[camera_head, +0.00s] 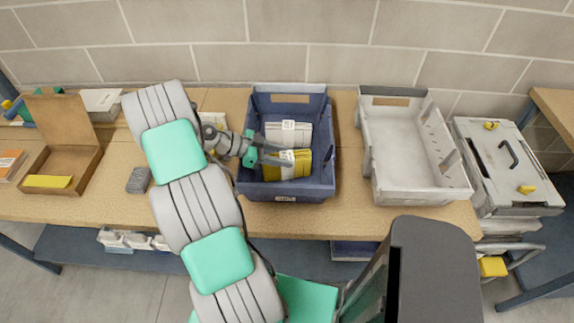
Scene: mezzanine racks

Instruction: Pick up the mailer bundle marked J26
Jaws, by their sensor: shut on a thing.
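A blue crate (327,170) stands on the wooden bench. Inside it, a yellow-and-white mailer bundle (299,168) lies toward the front, with a white label on it. A pale grey-white bundle (303,137) with a label lies behind it. The marks on both labels are too small to read, so I cannot tell which is J26. My gripper (284,157) reaches into the crate from the left. It appears shut on the yellow-and-white bundle, and its fingers cover part of it. I cannot tell whether the bundle is clear of the crate floor.
An empty grey-white crate (449,193) stands to the right, with grey cases (500,150) beyond it. At the left are an open cardboard box (63,150) and a small dark grey block (138,180). The crate walls surround my gripper. A block wall stands behind the bench.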

